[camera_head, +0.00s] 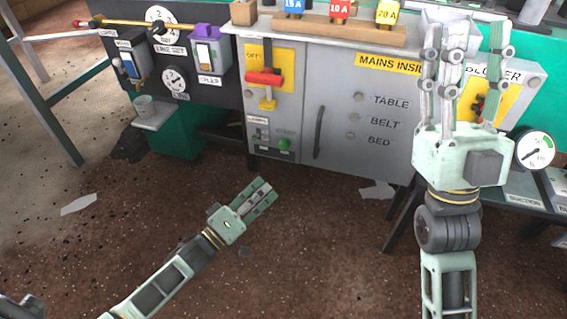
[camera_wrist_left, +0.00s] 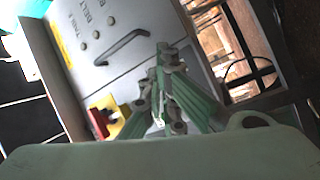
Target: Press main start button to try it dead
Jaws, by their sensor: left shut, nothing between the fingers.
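The green start button (camera_head: 285,143) sits on a small grey box at the lower left of the grey cabinet (camera_head: 340,110), under the red lever (camera_head: 265,77). A label above it appears to read START. My left gripper (camera_head: 266,186) is shut and empty. It appears below the button in the head view, apart from the box, its fingers pointing up and right. In the left wrist view its fingers (camera_wrist_left: 165,50) are together, with the cabinet behind; I cannot make out the button there. My right gripper (camera_head: 468,40) is open and empty, fingers up, in front of the cabinet's right side.
The cabinet door has a dark handle (camera_head: 319,132) and lamps marked TABLE, BELT and BED. Coloured fuse plugs (camera_head: 340,10) stand on a wooden block on top. The floor before the cabinet is largely clear.

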